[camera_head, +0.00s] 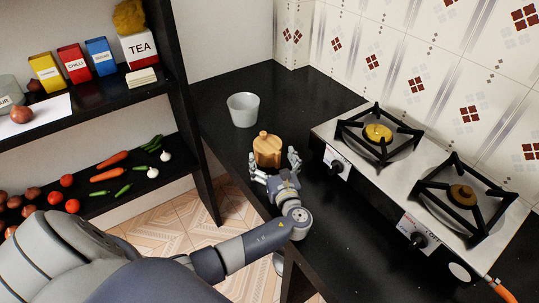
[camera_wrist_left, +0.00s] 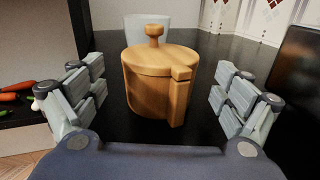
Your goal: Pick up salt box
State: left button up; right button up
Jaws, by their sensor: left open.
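The salt box (camera_head: 267,148) is a small round wooden pot with a knobbed lid. It stands upright on the black counter, left of the stove. My left gripper (camera_head: 275,166) is open, with its fingers to either side of the near part of the box. In the left wrist view the salt box (camera_wrist_left: 160,85) is centred ahead between the open fingers of my left gripper (camera_wrist_left: 158,98), with gaps on both sides. My right gripper is not in view.
A pale cup (camera_head: 243,109) stands behind the box on the black counter (camera_head: 300,85). A two-burner stove (camera_head: 345,130) is close on the right. A shelf (camera_head: 90,100) with boxes and vegetables stands at left.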

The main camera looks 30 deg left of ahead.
pick_arm(q)
jog(key=x, duration=0.3)
jog(key=shift+w+a, duration=0.2)
jog(key=c, duration=1.2)
jog(key=shift+c, duration=0.2)
jog(key=shift+r, duration=0.15)
